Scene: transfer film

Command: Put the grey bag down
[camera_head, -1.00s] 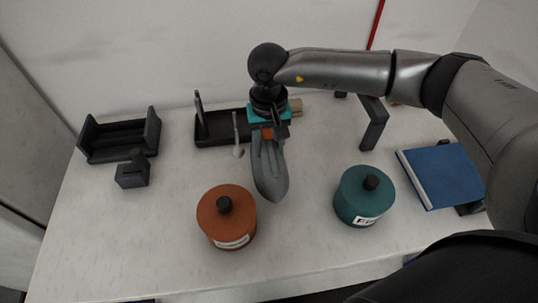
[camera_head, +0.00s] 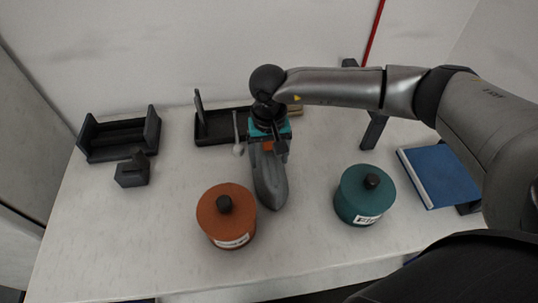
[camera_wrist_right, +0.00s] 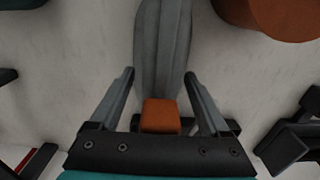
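The grey bag (camera_head: 270,182) is long and tapered with an orange piece at its near-gripper end. It hangs below my right gripper (camera_head: 270,148), between the orange-brown canister and the teal canister. In the right wrist view the bag (camera_wrist_right: 163,45) lies between the two fingers (camera_wrist_right: 160,75), whose tips are against its sides; the orange piece (camera_wrist_right: 160,116) sits between the finger bases. I cannot tell for sure whether the bag's lower end touches the table (camera_head: 150,235). My left gripper is not in view.
The orange-brown canister (camera_head: 215,228) stands close to the left of the bag. The teal canister (camera_head: 360,205) stands to the right. A black tray (camera_head: 215,133), a black rack (camera_head: 120,137) and a blue book (camera_head: 440,178) are farther out.

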